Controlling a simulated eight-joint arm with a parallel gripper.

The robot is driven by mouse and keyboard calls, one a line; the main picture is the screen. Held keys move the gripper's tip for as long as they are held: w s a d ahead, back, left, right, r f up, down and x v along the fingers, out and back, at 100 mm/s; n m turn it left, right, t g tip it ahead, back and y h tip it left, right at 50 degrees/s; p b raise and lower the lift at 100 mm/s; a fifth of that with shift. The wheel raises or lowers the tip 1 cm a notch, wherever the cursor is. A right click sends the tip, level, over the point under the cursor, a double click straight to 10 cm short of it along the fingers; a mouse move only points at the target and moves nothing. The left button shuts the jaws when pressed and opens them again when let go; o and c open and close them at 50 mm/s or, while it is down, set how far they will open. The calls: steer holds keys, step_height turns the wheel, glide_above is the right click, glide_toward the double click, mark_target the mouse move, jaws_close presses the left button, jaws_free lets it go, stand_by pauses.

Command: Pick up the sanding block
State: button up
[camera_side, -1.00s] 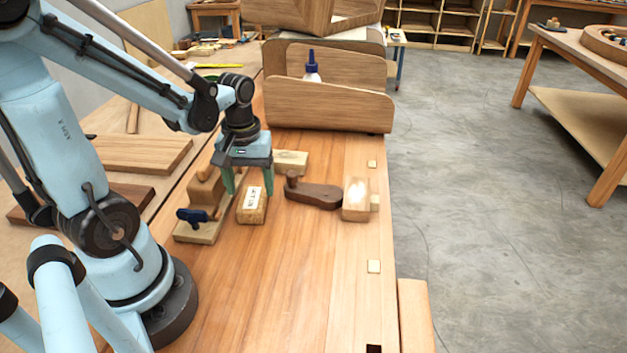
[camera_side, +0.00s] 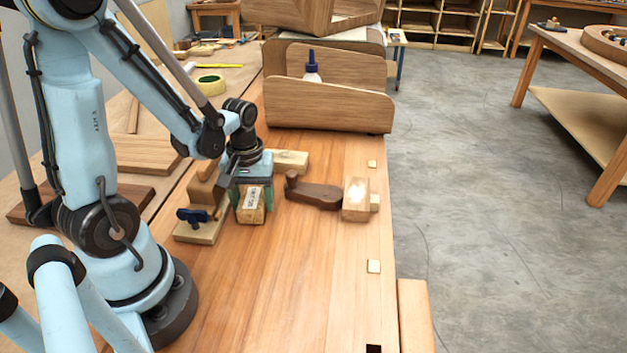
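The sanding block (camera_side: 252,212) is a small light wooden block with a white printed label on top. It lies on the workbench near the middle left of the view. My gripper (camera_side: 252,199) is lowered over it, with one green finger at its left side and one at its right. The fingers are close to the block's sides. Whether they press on it cannot be told. The block's far end is partly hidden by the gripper.
Left of the block stands a wooden fixture with a blue-handled clamp (camera_side: 193,216). To the right lie a dark brown wooden tool (camera_side: 314,193) and a pale block (camera_side: 356,199). A bent wooden form (camera_side: 328,107) stands behind. The bench front (camera_side: 290,290) is clear.

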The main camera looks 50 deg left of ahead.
mark_target(253, 199)
steer(key=shift+c, duration=1.1)
steer(key=shift+r, duration=0.1)
steer(key=shift+r, duration=0.65)
steer(key=r, duration=0.3)
steer(key=shift+d, duration=0.35)
steer(key=s+d+r, duration=0.2)
steer(key=d+r, duration=0.4)
steer(key=d, duration=0.5)
steer(key=shift+r, duration=0.25)
